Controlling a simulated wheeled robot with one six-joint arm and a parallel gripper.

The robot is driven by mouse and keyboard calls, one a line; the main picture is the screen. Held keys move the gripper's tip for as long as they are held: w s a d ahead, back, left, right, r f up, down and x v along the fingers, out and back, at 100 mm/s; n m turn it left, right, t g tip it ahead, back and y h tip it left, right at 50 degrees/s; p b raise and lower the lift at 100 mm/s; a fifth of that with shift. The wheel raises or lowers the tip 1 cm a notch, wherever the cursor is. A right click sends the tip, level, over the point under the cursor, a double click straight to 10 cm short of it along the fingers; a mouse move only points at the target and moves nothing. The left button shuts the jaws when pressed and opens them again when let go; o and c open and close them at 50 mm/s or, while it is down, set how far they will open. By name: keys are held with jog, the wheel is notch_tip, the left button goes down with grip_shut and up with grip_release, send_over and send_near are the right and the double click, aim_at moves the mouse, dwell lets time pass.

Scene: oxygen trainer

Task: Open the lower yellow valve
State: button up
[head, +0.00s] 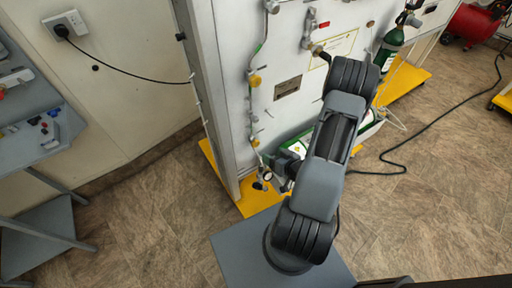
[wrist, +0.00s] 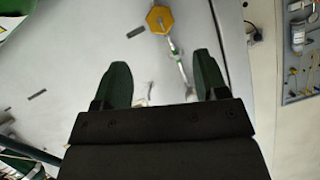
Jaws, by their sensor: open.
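The lower yellow valve (head: 254,143) sits on the pipe near the left edge of the white panel, low down. An upper yellow valve (head: 254,80) is on the same pipe above it. In the wrist view, one yellow valve knob (wrist: 160,18) shows beyond my fingertips, near the top edge; I cannot tell for certain which valve it is. My gripper (wrist: 162,75) is open, with two dark green fingers apart and nothing between them. It is apart from the knob. In the head view my arm partly hides the gripper, low beside the pipe.
A pressure gauge (head: 268,177) hangs near the pipe's bottom. The panel (head: 285,60) stands on a yellow base (head: 258,196). A green cylinder (head: 390,45) is at the right. A grey workbench (head: 28,150) stands at the left. Floor between bench and panel is free.

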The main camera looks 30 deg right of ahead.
aim_at(257, 145)
jog(key=x, duration=1.1)
jog(key=shift+w, duration=0.25)
jog(key=shift+c, duration=0.4)
jog(key=c, duration=0.9)
jog(key=shift+o, duration=0.2)
jog(key=n+h+b, duration=0.1)
jog(key=b, duration=0.1)
jog(key=shift+f+n+b, duration=0.35)
jog(key=shift+f+n, duration=0.05)
jog(key=shift+r+n+h+b, duration=0.15)
jog(key=shift+n+h+b, duration=0.4)
jog(key=shift+b, duration=0.35)
jog(key=shift+r, duration=0.2)
